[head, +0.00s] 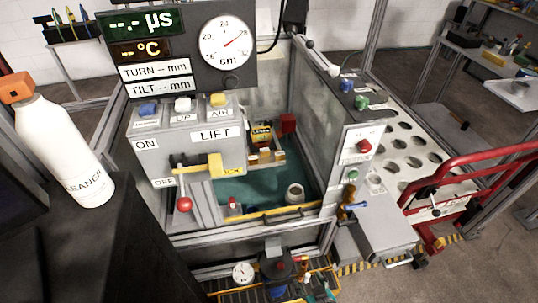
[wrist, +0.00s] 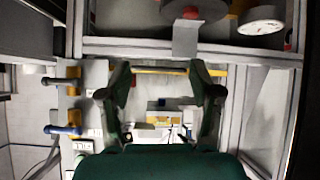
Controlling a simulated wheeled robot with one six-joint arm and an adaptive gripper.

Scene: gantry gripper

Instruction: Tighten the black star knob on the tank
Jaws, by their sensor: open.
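The tank (head: 318,150) has grey framed walls and a green floor, with a yellow strip along its front rim (head: 278,213). I cannot pick out a black star knob on the tank with certainty. I cannot make out my gripper in the head view.
A grey LIFT box (head: 188,140) with a red-ball lever stands at the tank's left. A white cleaner bottle (head: 62,145) stands nearer at left. Orange and blue handles (head: 353,206) stick out at the right front. A red rail (head: 470,165) and perforated plate (head: 410,140) lie farther right.

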